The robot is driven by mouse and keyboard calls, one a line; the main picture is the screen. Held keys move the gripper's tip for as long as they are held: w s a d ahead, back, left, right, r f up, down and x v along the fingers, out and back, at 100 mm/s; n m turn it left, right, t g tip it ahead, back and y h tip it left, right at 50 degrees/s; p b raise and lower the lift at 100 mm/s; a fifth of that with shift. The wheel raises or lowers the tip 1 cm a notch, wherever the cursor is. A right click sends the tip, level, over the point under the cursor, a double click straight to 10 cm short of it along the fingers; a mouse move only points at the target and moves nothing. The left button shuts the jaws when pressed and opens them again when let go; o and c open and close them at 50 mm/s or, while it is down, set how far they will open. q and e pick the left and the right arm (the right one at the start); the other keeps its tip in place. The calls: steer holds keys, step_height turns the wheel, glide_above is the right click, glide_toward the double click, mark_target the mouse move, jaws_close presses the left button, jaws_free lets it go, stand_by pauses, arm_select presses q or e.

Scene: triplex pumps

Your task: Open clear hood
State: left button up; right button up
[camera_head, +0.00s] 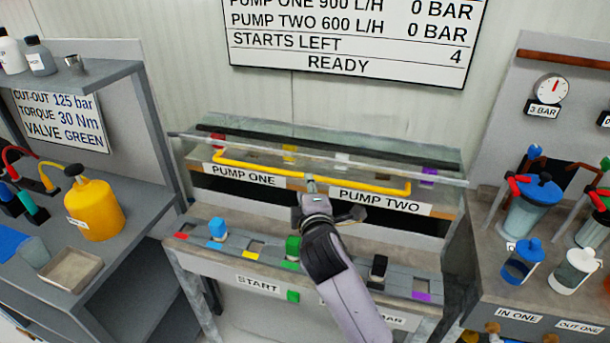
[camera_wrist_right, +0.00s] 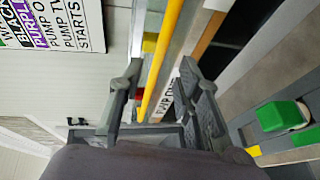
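The clear hood (camera_head: 380,168) is a see-through cover across the back of the middle bench. A long yellow handle bar (camera_head: 250,167) runs along its front, above the PUMP ONE and PUMP TWO labels. My right gripper (camera_head: 311,184) is at the middle of this bar. In the right wrist view, my right gripper (camera_wrist_right: 162,98) has its fingers apart, with the yellow bar (camera_wrist_right: 165,60) passing between them. Gaps show between the bar and both fingers. My left gripper is not in view.
Below the hood is a panel with blue (camera_head: 217,229), green (camera_head: 293,247) and black (camera_head: 378,268) knobs. A side bench at left holds a yellow jug (camera_head: 94,207) and a tray (camera_head: 71,269). Lidded jars (camera_head: 521,261) stand on the right bench. A status board (camera_head: 350,40) hangs behind.

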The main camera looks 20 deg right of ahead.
mark_target(313, 158)
steer(key=x, duration=0.6)
steer(key=shift+w+f, duration=0.15)
steer(key=shift+w, duration=0.2)
steer(key=shift+c, duration=0.2)
jaws_close()
stand_by(0.4)
